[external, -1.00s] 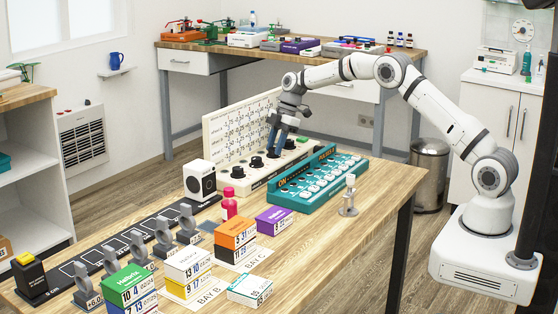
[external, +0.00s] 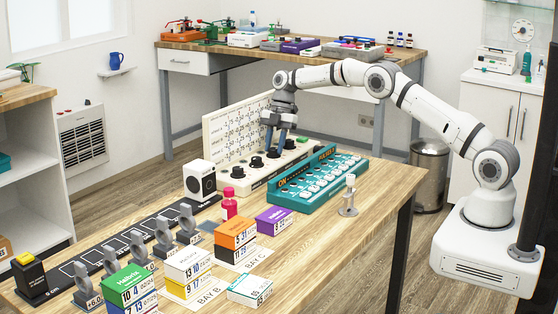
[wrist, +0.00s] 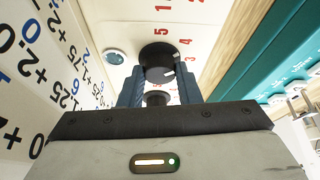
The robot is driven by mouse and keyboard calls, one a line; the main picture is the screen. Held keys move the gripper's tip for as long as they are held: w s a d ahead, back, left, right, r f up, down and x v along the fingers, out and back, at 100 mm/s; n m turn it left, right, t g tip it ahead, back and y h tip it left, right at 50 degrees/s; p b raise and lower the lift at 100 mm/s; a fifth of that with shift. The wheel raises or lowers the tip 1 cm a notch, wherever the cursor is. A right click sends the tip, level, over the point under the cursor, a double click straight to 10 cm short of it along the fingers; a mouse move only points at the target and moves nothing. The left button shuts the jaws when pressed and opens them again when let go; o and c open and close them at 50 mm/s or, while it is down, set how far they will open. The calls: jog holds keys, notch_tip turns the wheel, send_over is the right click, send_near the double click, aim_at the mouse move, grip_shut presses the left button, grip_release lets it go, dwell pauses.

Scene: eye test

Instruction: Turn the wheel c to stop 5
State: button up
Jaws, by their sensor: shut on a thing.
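The cream panel (external: 246,180) carries a row of black wheels. My gripper (external: 275,146) points down over this row, its two blue-grey fingers on either side of one black wheel (external: 273,153). In the wrist view the fingers (wrist: 160,72) are shut on this wheel (wrist: 155,53), and red numbers stand around it, with a 5 (wrist: 158,30) and a 4 (wrist: 186,42) beyond it. A small pale mark shows on the wheel near its right side; its exact stop is unclear. The wheel's letter is not readable. Another dark wheel (wrist: 157,98) is partly hidden below.
A cream board (external: 225,135) with printed figures stands behind the wheels. A teal switch box (external: 290,203) stands close in front. Boxes cover the table's front.

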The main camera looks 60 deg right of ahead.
jog(key=o, duration=1)
jog(key=shift+c, duration=0.2)
jog(key=v, duration=0.7)
jog(key=shift+r+p, duration=0.3)
jog(key=shift+r, duration=0.1)
jog(key=shift+w+d, duration=0.1)
jog(key=shift+d, duration=0.05)
